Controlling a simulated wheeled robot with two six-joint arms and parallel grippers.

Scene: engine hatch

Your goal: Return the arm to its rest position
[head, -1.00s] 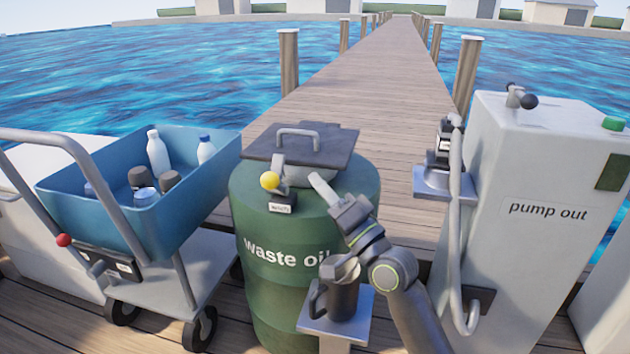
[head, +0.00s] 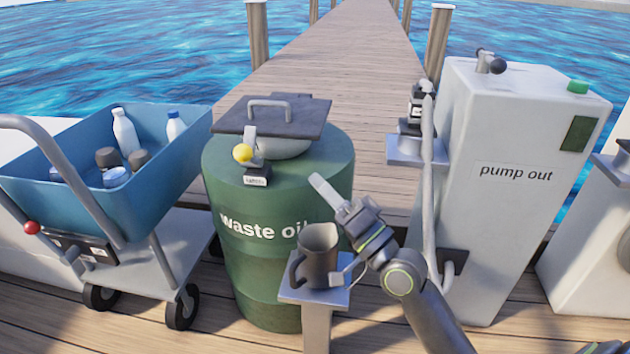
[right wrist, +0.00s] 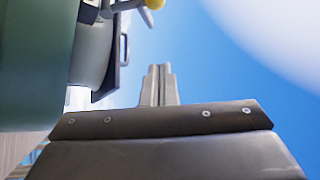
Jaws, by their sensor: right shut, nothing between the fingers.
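My right arm (head: 400,280) comes in from the lower right in the head view. Its gripper (head: 318,182) is shut and empty, with the fingers pointing up and left in front of the green waste oil drum (head: 270,270). In the right wrist view the two fingers (right wrist: 157,80) lie together with nothing between them. The drum's edge shows at the left of that view, with the yellow knob (right wrist: 154,4) at the top. My left gripper is not in view.
A dark jug (head: 319,255) stands on a small stand (head: 315,298) just below the right gripper. The pump out cabinet (head: 510,220) is to the right. A blue cart bin (head: 170,165) with bottles is at the left. The pier (head: 350,60) behind is clear.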

